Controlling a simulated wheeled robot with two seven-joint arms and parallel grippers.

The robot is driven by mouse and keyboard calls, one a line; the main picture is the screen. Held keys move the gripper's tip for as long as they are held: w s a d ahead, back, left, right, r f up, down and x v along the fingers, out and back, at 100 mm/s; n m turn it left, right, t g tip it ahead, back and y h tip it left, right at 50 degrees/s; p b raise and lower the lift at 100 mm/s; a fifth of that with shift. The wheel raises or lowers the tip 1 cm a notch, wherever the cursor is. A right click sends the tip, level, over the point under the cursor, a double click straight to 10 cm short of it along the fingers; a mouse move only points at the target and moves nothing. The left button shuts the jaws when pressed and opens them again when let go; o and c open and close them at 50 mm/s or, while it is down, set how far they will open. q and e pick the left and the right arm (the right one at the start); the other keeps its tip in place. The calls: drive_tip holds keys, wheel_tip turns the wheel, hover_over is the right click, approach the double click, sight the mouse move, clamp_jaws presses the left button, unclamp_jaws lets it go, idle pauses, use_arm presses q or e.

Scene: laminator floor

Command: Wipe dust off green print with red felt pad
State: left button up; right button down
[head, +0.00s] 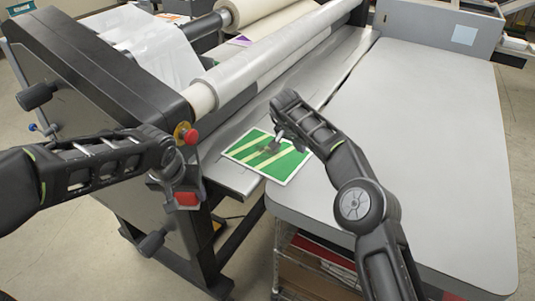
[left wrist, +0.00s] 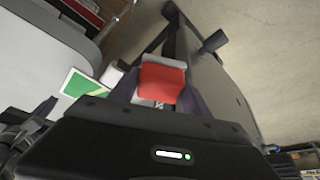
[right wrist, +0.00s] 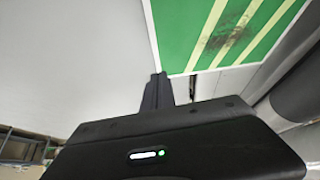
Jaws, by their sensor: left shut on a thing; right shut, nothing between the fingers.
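The green print (head: 285,164) with pale diagonal stripes and a white border lies flat at the seam between the laminator bed and the side table. A dark dust smudge (right wrist: 224,36) marks its striped middle. My left gripper (head: 186,189) is shut on the red felt pad (head: 188,199), held left of the print and apart from it. The pad (left wrist: 162,84) also shows between the fingers in the left wrist view. My right gripper (right wrist: 158,82) is shut and empty at the print's edge; I cannot tell whether it touches. My right fingers partly cover the print in the head view.
The laminator's long roller (head: 270,55) runs diagonally behind the print. A red knob (head: 191,136) on a yellow base sits on the machine's end near my left wrist. The grey side table (head: 420,130) to the right is clear. A shelf with boxes (head: 318,262) is below it.

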drive_tip(key=shift+r, duration=0.1)
use_arm(q)
drive_tip(key=shift+f, duration=0.1)
use_arm(e)
drive_tip(key=shift+s+r, duration=0.15)
drive_tip(key=shift+r, duration=0.05)
use_arm(q)
drive_tip(key=shift+f+b, duration=0.4)
drive_tip(key=shift+b, duration=0.1)
drive_tip(key=shift+r, duration=0.1)
use_arm(e)
drive_tip(key=v, duration=1.1)
use_arm(q)
drive_tip(key=shift+a, duration=0.1)
use_arm(e)
drive_tip(key=shift+s+a, duration=0.15)
drive_tip(key=shift+a, duration=0.05)
